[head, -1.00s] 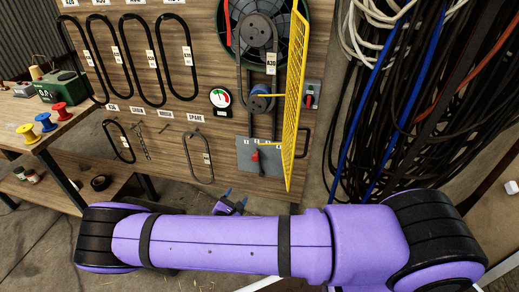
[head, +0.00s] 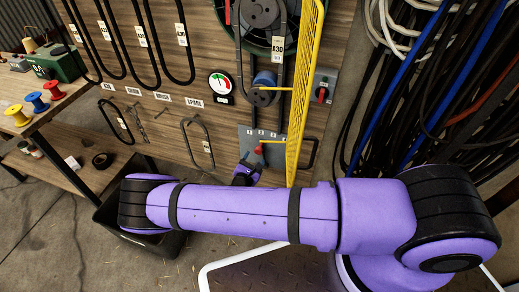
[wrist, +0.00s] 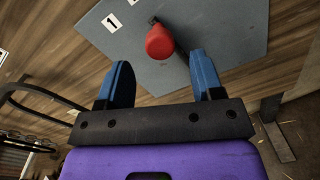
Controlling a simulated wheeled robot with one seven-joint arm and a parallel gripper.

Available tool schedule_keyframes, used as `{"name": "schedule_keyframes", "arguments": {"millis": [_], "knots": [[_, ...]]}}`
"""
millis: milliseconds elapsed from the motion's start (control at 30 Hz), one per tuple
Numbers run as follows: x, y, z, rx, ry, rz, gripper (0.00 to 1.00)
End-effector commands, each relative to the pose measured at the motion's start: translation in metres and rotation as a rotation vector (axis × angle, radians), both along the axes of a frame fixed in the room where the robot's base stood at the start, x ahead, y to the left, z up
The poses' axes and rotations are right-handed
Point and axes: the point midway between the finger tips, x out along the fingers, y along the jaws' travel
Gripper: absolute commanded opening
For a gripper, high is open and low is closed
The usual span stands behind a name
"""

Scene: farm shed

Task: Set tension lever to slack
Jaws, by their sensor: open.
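The tension lever has a red knob (head: 258,149) on a dark arm over a grey plate (head: 248,137) low on the wooden board. The plate bears small numbered labels. In the wrist view the red knob (wrist: 160,42) lies between and just beyond the blue fingertips, and a "1" label shows up-left of it. My gripper (wrist: 160,62) is open, its fingers either side of the knob with no clear contact. In the head view my gripper (head: 246,172) is at the plate's lower left, partly hidden by my purple arm.
A yellow mesh guard (head: 303,90) juts out right of the plate. Above are the idler pulley (head: 265,84), belt and round gauge (head: 220,83). A red switch (head: 321,94) and hanging cables are at right. A spare belt (head: 197,145) hangs left.

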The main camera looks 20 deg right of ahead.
Motion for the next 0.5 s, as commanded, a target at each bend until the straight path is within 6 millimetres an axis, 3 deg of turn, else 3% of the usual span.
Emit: {"name": "schedule_keyframes", "arguments": {"millis": [200,500], "knots": [[0.029,-0.024,0.0,-0.002,-0.001,-0.002,0.61],[0.047,-0.038,0.0,-0.001,0.001,0.0,0.61]]}}
